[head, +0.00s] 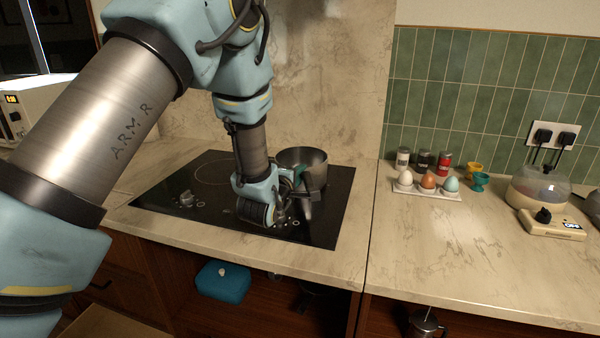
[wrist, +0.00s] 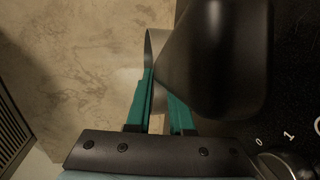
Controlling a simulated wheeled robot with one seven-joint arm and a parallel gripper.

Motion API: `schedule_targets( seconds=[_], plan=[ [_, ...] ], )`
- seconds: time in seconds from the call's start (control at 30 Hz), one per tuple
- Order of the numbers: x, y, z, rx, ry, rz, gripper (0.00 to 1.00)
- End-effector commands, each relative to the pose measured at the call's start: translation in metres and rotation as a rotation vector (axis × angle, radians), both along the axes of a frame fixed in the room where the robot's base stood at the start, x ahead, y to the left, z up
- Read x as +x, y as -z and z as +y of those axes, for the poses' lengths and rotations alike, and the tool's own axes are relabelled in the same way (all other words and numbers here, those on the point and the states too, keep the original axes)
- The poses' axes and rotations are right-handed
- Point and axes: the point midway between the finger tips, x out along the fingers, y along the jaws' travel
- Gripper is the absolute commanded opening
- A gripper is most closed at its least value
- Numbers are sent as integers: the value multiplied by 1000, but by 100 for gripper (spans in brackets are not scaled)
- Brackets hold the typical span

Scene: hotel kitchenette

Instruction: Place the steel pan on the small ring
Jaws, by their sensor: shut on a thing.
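The steel pan (head: 303,156) is at the back right of the black hob (head: 165,199), upright; I cannot tell whether its base touches the glass. Its dark handle (wrist: 228,60) points toward the front and fills much of the wrist view. My gripper (head: 299,177) is at the pan's near side, shut on the pan at the handle. Its green fingers show in the wrist view (wrist: 160,103) beside the handle. A ring outline (head: 196,172) shows at the hob's back left. My arm hides part of the hob, and I cannot pick out the small ring.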

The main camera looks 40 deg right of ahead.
Motion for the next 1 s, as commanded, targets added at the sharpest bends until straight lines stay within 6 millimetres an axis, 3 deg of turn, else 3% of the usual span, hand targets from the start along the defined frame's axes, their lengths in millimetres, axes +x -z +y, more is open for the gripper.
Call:
schedule_targets(
  seconds=[0.43,0.47,0.7,1.0],
  plan=[
    [1,3,-1,-8,0,-4,0],
    [0,5,0,-1,0,0,24],
    [0,4,0,-1,0,0,51],
    [0,2,0,-1,0,0,51]
  ],
)
